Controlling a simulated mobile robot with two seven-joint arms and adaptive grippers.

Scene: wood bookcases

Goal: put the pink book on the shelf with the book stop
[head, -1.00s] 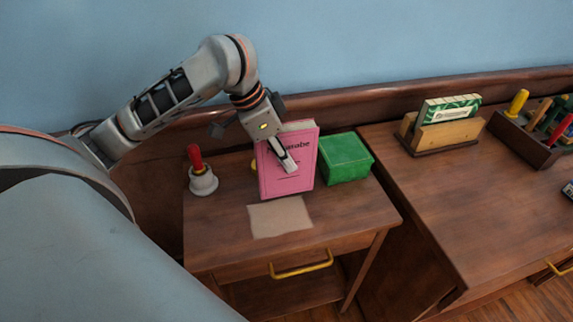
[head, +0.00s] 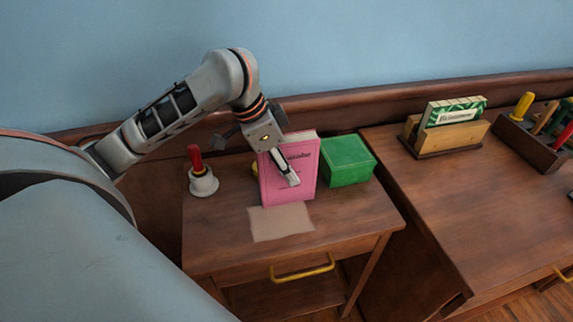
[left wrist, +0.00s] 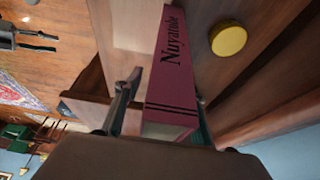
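The pink book (head: 304,184) stands upright on the small wooden table, its cover facing me in the head view. My left gripper (head: 290,172) reaches down over it from behind, one finger in front of the cover. In the left wrist view the pink book (left wrist: 170,75) lies between the two fingers of my left gripper (left wrist: 163,105). A narrow gap shows beside the left finger, so the gripper looks open around the book. The far finger is hidden in the head view. No shelf with a book stop can be clearly made out.
A green box (head: 347,162) stands close to the book's right. A red-handled bell (head: 203,183) is at the left, and a pale sheet (head: 281,222) lies in front. The right desk holds a wooden stand (head: 448,139) with a green-and-white item and a tool tray (head: 528,145).

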